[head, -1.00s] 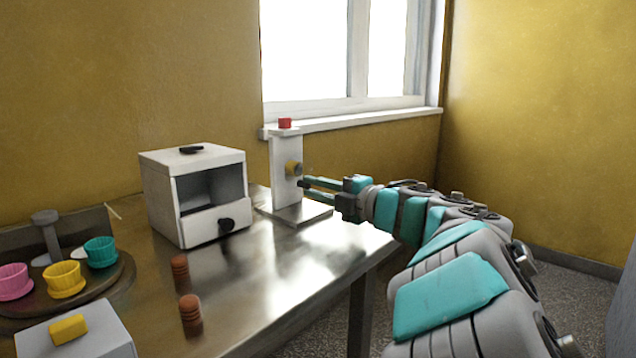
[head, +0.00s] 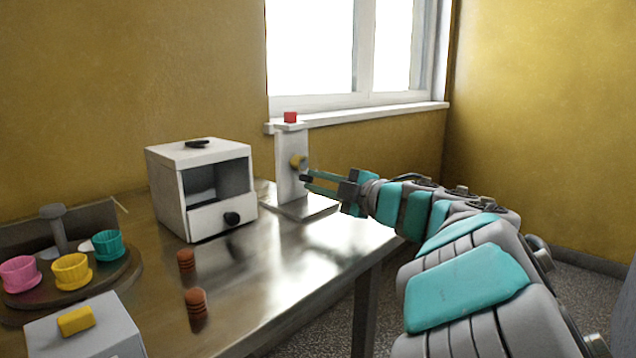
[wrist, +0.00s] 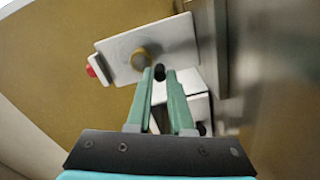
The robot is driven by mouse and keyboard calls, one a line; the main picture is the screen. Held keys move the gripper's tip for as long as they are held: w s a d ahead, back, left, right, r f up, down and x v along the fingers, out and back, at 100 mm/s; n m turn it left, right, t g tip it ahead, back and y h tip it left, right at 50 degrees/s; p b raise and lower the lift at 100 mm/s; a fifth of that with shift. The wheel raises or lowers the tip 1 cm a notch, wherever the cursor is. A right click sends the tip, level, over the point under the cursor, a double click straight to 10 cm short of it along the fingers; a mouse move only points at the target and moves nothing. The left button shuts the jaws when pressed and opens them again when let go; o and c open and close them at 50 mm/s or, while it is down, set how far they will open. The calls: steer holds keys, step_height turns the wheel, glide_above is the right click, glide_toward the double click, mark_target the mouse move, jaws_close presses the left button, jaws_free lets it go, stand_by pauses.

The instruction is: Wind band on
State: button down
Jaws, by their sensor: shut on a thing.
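A white upright stand (head: 291,181) with a red block (head: 290,117) on top stands near the table's far right end. A yellow hub (head: 298,161) sits on its face; the hub also shows in the wrist view (wrist: 142,58). My gripper (head: 311,180) is beside the stand, just below and right of the hub. In the wrist view, its green fingertips (wrist: 159,77) are shut on a small dark knob (wrist: 160,72) close to the hub. How the knob joins the hub is hidden. I cannot make out a band clearly.
A white box with an open front and a drawer (head: 203,189) stands left of the stand. Two brown stacks (head: 186,261) are on the metal table (head: 270,270). Coloured cups (head: 72,271) stand on a round tray at left, behind a grey box with a yellow block (head: 76,320).

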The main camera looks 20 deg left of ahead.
steer(key=c, duration=0.8)
jaws_free()
steer(key=shift+b+v, duration=0.4)
steer(key=shift+v, duration=3.55)
